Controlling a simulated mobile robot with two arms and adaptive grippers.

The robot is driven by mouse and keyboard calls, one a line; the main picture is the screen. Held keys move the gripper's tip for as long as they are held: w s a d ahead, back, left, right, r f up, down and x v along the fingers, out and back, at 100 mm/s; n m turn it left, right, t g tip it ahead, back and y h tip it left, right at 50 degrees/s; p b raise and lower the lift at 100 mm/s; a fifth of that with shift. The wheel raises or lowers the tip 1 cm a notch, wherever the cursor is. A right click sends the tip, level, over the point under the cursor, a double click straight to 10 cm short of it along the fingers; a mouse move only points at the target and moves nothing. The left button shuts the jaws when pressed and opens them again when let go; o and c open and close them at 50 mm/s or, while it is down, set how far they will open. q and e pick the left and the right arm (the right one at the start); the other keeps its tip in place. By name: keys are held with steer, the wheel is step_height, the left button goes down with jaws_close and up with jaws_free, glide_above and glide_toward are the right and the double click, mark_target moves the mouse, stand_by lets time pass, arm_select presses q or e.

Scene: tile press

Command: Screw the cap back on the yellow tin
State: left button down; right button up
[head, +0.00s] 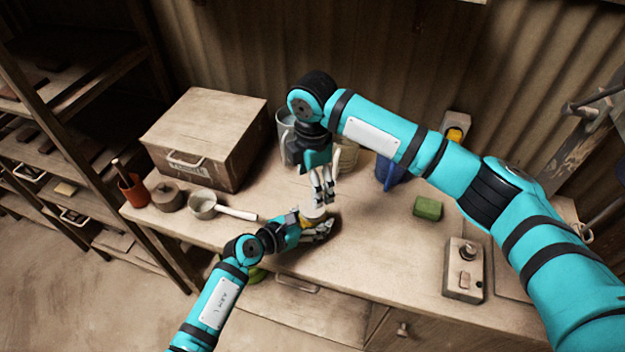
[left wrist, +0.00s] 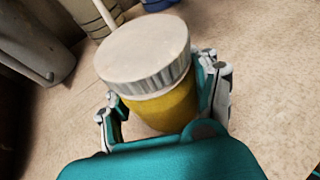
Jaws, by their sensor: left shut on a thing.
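The yellow tin (left wrist: 168,108) stands between the fingers of my left gripper (left wrist: 165,95), which is shut on it. The pale cap (left wrist: 143,48) with a ribbed grey rim sits on top of the tin; I cannot tell how tightly it is screwed. In the head view my left gripper (head: 318,228) is low over the front of the bench, and the cap (head: 312,214) shows only in part. My right gripper (head: 324,198) points down just above the cap. Its fingers look apart and empty, and they do not show in the left wrist view.
The wooden bench (head: 375,262) carries a large box (head: 205,135), a saucepan (head: 203,204) and a terracotta pot (head: 133,190) on the left. A green block (head: 428,208) and a switch box (head: 464,270) are on the right. The bench between them is fairly clear.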

mark_target(312, 218)
steer(key=shift+f, duration=4)
steer(key=c, duration=1.2)
steer(key=m, duration=0.3)
steer(key=shift+a+m, duration=0.1)
steer(key=shift+m, duration=0.3)
steer(key=shift+c, duration=0.2)
steer(key=m, duration=0.6)
